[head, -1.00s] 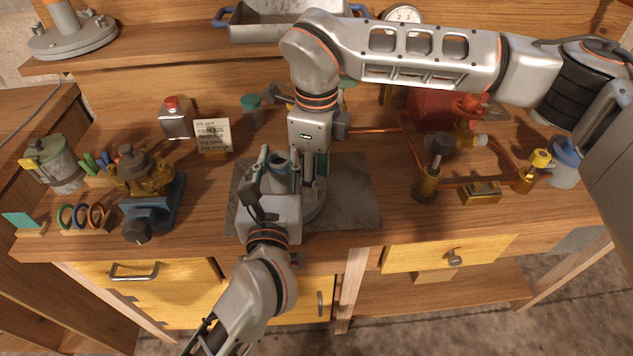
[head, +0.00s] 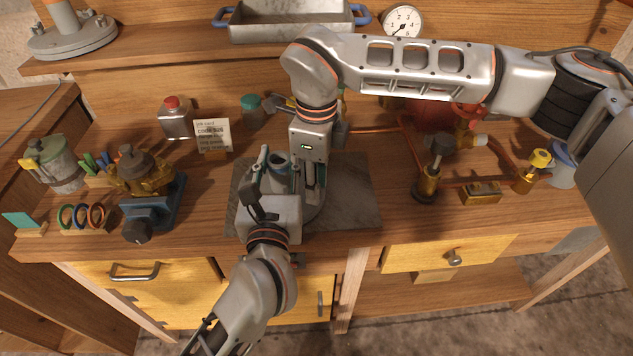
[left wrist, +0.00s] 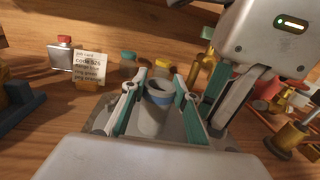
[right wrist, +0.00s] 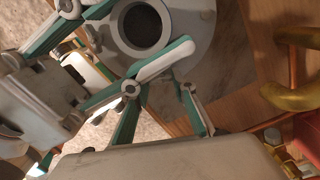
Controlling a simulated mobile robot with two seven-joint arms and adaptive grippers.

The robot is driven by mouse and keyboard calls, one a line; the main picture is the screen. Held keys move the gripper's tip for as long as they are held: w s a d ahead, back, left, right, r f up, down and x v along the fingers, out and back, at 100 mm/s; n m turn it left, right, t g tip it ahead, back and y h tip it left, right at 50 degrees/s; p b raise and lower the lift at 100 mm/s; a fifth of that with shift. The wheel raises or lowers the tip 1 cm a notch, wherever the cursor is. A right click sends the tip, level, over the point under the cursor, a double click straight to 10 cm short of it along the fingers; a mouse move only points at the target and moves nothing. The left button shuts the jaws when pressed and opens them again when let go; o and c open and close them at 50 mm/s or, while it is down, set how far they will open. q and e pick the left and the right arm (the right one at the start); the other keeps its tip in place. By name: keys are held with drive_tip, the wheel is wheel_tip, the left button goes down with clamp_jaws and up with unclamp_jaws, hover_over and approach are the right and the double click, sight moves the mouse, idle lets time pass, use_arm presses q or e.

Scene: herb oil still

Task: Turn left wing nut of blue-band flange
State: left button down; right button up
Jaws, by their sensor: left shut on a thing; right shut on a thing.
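The grey vessel with a blue band round its neck (left wrist: 160,97) stands on a grey slab; its open mouth (right wrist: 141,24) shows in the right wrist view. My left gripper (head: 275,160) comes from below in the head view. Its teal-padded fingers (left wrist: 159,82) close on either side of the banded neck. My right gripper (head: 312,190) points down just right of the neck, close to the wide round flange (right wrist: 195,25). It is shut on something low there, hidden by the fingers. I cannot make out either wing nut.
The grey slab (head: 355,195) is bare to the right. Copper pipe and brass valves (head: 428,182) stand further right. A blue-based vise-like device (head: 150,210), coloured rings (head: 80,215) and a job card (head: 213,135) are left. A tray (head: 290,22) and gauge (head: 403,20) are behind.

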drive_tip(key=n, duration=0.5)
drive_tip(key=shift+n, duration=2.9)
drive_tip(key=o, duration=1.1)
drive_tip(key=shift+r, duration=0.15)
drive_tip(key=shift+r, duration=3.9)
